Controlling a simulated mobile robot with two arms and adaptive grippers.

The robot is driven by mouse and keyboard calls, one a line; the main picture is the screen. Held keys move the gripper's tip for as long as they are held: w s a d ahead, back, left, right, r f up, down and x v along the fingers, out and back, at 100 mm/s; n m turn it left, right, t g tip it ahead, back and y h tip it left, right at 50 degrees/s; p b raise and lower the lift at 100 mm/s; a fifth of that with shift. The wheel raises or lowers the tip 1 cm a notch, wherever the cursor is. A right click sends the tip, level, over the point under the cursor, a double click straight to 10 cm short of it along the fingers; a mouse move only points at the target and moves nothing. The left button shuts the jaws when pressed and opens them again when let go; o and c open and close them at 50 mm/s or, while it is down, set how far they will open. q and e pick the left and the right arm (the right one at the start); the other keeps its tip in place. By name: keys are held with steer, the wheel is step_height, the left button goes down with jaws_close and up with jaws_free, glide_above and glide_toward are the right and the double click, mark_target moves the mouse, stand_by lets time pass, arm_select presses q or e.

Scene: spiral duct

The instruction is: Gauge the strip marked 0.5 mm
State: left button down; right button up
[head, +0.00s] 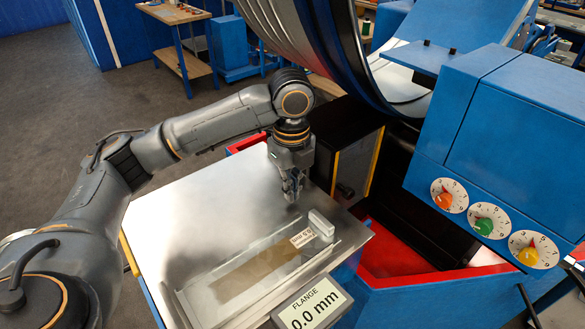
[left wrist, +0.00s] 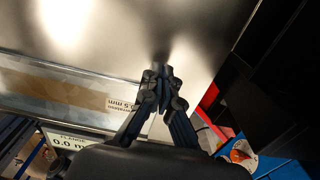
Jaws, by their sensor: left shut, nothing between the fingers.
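A long strip (head: 242,273) with a tan band lies in a shallow tray at the front of the metal table. A white label (head: 303,238) sits at its right end; in the left wrist view the label (left wrist: 122,104) shows a partly readable "5 mm". A small white block (head: 321,225) stands at the strip's right end. A display (head: 313,306) reads "FLANGE 0.0 mm". My left gripper (head: 292,197) points down above the table, behind the label end and apart from the strip. Its fingers (left wrist: 161,72) are shut and empty. My right gripper is out of view.
The metal tabletop (head: 180,220) is bare behind and left of the strip. A blue machine with three dials (head: 484,220) stands at the right. A large ribbed duct (head: 285,25) hangs behind my gripper. A dark box (head: 350,160) stands behind the table's right edge.

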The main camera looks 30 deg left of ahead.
mark_target(310, 213)
arm_select(q)
steer(key=d, duration=0.1)
steer(key=d+p, duration=0.1)
steer(key=s, duration=0.1)
steer(key=shift+s+d+f, duration=0.1)
steer(key=shift+d+f, duration=0.3)
steer(key=shift+s+d+f+p, duration=0.1)
steer(key=shift+s+d+p, duration=0.2)
steer(key=shift+d, duration=0.25)
steer(key=shift+a, duration=0.1)
steer(key=shift+s+d+r+p, duration=0.2)
steer(key=shift+d+p, duration=0.55)
steer(key=shift+p, duration=0.4)
steer(key=shift+s+d, duration=0.1)
steer(key=shift+d, duration=0.15)
steer(key=shift+f, duration=0.2)
